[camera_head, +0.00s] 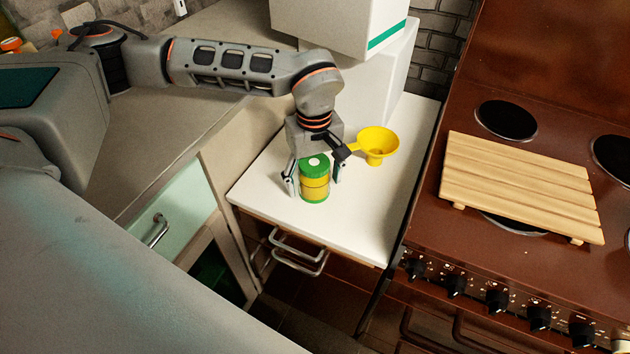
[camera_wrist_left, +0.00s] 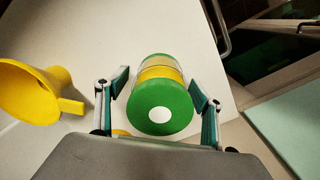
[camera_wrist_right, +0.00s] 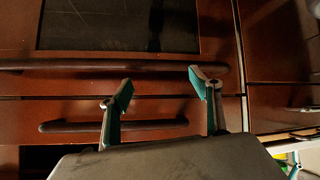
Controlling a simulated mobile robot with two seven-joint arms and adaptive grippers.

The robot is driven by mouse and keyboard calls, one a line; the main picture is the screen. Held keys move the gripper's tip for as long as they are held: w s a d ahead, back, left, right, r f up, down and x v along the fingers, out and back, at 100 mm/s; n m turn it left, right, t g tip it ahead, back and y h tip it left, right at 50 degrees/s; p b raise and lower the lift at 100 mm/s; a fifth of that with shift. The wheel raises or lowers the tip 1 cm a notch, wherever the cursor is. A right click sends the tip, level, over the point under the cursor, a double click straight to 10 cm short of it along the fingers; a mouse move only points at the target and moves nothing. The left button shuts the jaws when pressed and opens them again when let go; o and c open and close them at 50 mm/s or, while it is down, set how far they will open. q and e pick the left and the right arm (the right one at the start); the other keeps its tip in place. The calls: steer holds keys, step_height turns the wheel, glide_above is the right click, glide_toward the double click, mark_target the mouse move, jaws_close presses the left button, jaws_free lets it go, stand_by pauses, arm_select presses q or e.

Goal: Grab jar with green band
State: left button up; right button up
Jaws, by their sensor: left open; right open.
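The jar (camera_head: 315,182) has a green lid with a white dot, a yellow body and green bands, and stands upright on the white counter (camera_head: 360,215). My left gripper (camera_head: 316,188) is open above it, with one finger on each side of the jar. In the left wrist view the jar (camera_wrist_left: 160,95) sits between the open fingers of the left gripper (camera_wrist_left: 164,85), with gaps visible on both sides. My right gripper (camera_wrist_right: 160,85) is open and empty, in front of brown cabinet fronts. It does not show in the head view.
A yellow funnel (camera_head: 377,145) stands just behind and right of the jar; it also shows in the left wrist view (camera_wrist_left: 35,92). White boxes (camera_head: 340,25) are stacked at the back. A wooden slatted board (camera_head: 520,185) lies on the brown stove. The counter's front right is clear.

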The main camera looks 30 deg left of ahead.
arm_select(q)
steer(key=shift+r, duration=0.1)
arm_select(e)
steer(key=shift+w+r, duration=0.1)
steer(key=shift+r, duration=0.05)
arm_select(q)
steer(key=c, duration=1.5)
arm_select(e)
steer(key=shift+w, duration=0.25)
